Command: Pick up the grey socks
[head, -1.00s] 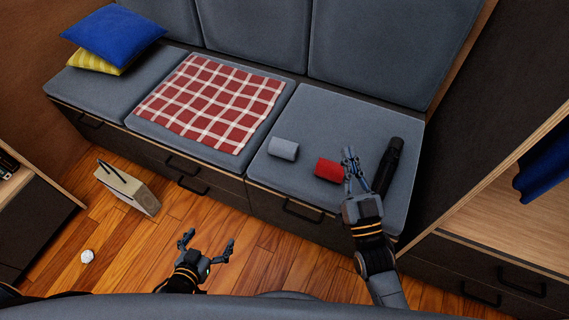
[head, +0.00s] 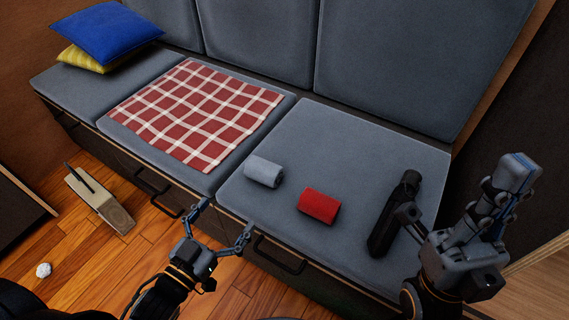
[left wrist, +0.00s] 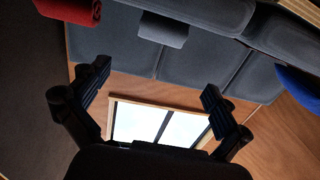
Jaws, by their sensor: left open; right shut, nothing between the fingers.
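The grey socks (head: 263,171) are a small rolled bundle near the left front of the right bench cushion. They also show at the top of the left wrist view (left wrist: 163,30). My left gripper (head: 225,228) is open and empty, in front of the bench edge and nearer to me than the socks, not touching them. Its fingers (left wrist: 151,102) are spread wide in the left wrist view. My right gripper (head: 500,190) is shut and empty, raised at the right beyond the black bottle.
A checkered cloth (head: 200,112) covers the middle cushion. Blue (head: 108,32) and yellow (head: 85,62) pillows are at the left.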

